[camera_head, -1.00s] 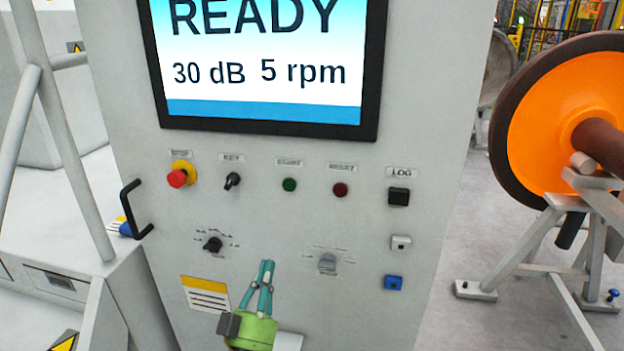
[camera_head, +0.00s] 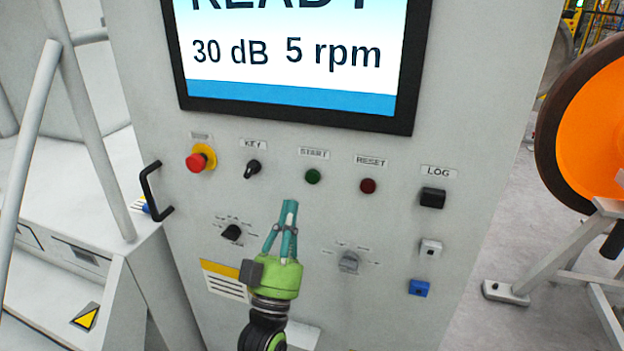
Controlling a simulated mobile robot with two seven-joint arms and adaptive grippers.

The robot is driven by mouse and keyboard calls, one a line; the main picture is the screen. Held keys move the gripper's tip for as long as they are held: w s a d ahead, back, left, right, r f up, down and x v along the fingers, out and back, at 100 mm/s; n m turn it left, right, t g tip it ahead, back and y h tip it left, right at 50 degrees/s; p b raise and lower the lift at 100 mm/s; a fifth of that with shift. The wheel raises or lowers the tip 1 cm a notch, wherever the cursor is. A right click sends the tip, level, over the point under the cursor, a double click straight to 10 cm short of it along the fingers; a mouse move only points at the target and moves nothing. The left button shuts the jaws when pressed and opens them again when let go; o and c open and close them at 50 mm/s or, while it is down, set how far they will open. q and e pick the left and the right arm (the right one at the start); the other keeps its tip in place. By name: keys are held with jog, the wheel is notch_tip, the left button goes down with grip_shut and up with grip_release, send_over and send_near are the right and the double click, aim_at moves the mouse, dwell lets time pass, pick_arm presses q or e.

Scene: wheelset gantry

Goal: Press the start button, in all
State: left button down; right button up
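The green start button (camera_head: 313,177) sits on the grey control panel (camera_head: 300,235), under a label reading START. My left gripper (camera_head: 289,205) has teal fingers that meet at the tips, with nothing visible between them. Its tips appear just below and slightly left of the start button in the picture, apart from it. I cannot tell how far they are from the panel face. The screen (camera_head: 298,55) above reads 30 dB and 5 rpm, with READY partly cut off at the top. My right gripper is not in view.
Near the button are the red emergency stop (camera_head: 197,163), key switch (camera_head: 253,169), dark red reset button (camera_head: 368,186) and black LOG button (camera_head: 433,198). Two knobs (camera_head: 232,232) (camera_head: 348,262) sit lower. A black handle (camera_head: 155,190) sticks out at left. An orange wheel (camera_head: 590,130) stands at right.

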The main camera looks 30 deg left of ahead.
aim_at(313, 177)
pick_arm(q)
jog(key=shift+w+a+b, duration=0.3)
jog(key=shift+w, duration=0.9)
jog(key=shift+w+a+b, duration=0.3)
jog(key=shift+w, duration=0.85)
jog(key=shift+w+a+b, duration=0.3)
jog(key=shift+w, duration=0.9)
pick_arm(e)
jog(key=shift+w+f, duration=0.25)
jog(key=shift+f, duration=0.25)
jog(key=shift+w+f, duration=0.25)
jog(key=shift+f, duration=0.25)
pick_arm(q)
jog(key=shift+w, duration=0.1)
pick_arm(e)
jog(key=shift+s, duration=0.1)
pick_arm(q)
jog(key=shift+w, duration=0.3)
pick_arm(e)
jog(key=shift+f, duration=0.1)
pick_arm(q)
jog(key=shift+w+a, duration=0.15)
jog(key=shift+w, duration=0.2)
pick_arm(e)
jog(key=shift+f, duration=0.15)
pick_arm(q)
jog(key=shift+s+d, duration=0.2)
jog(key=shift+s, duration=0.6)
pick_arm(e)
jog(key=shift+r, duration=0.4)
